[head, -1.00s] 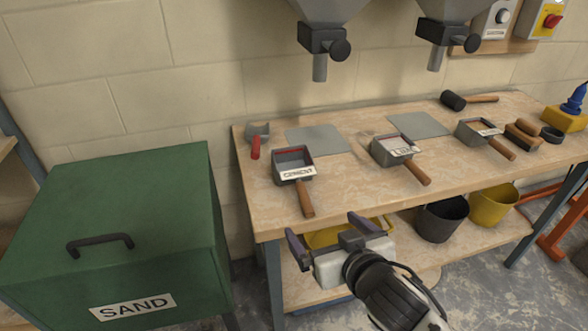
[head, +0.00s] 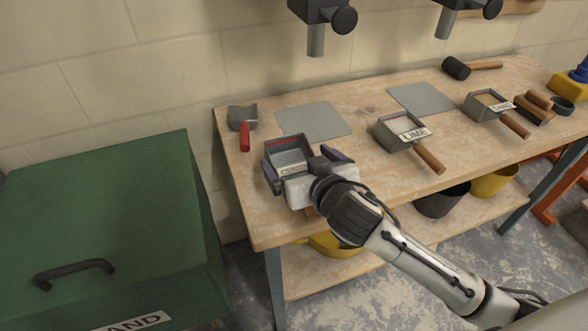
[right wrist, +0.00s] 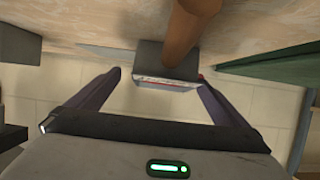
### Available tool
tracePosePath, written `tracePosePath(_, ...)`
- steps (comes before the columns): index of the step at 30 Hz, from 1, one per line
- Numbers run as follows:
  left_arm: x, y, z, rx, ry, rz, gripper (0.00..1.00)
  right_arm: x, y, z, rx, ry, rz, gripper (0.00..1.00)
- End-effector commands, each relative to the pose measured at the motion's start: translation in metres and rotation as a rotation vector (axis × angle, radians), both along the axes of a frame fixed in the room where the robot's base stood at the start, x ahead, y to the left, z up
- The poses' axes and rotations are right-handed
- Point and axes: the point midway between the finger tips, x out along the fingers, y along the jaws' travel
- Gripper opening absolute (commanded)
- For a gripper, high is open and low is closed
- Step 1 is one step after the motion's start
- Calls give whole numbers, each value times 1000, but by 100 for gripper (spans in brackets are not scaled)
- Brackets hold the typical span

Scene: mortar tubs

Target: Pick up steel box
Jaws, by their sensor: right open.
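Three open steel boxes with wooden handles stand on the workbench. The nearest steel box (head: 287,145) has a label, now mostly covered, and red along its inner rim. My right gripper (head: 299,160) is open over its front, with a finger at either side. In the right wrist view the steel box (right wrist: 166,60) and its wooden handle (right wrist: 195,28) show between the spread fingers, apart from them. In the head view my gripper hides most of the handle. The box labelled LIME (head: 397,131) and another labelled box (head: 486,104) stand to the right. My left gripper is out of view.
The workbench (head: 240,205) also holds a red-handled tool (head: 244,135), flat grey plates (head: 312,121) and a mallet (head: 456,68). A green sand bin (head: 105,210) stands at left. Hopper spouts (head: 316,40) hang above. Buckets (head: 442,200) sit on the lower shelf.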

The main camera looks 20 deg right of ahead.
Motion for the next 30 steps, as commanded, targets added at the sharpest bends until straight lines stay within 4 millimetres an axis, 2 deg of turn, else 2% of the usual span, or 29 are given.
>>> tracePosePath(9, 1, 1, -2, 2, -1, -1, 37, 37, 8, -22, 0, -1, 1, 98)
tracePosePath(18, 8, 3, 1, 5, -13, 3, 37, 41, 8, -24, 0, 0, 1, 98)
tracePosePath(27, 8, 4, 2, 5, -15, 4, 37, 40, 8, -24, 0, 0, 1, 48)
tracePosePath(30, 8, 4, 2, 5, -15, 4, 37, 41, 8, -23, 0, -2, 1, 48)
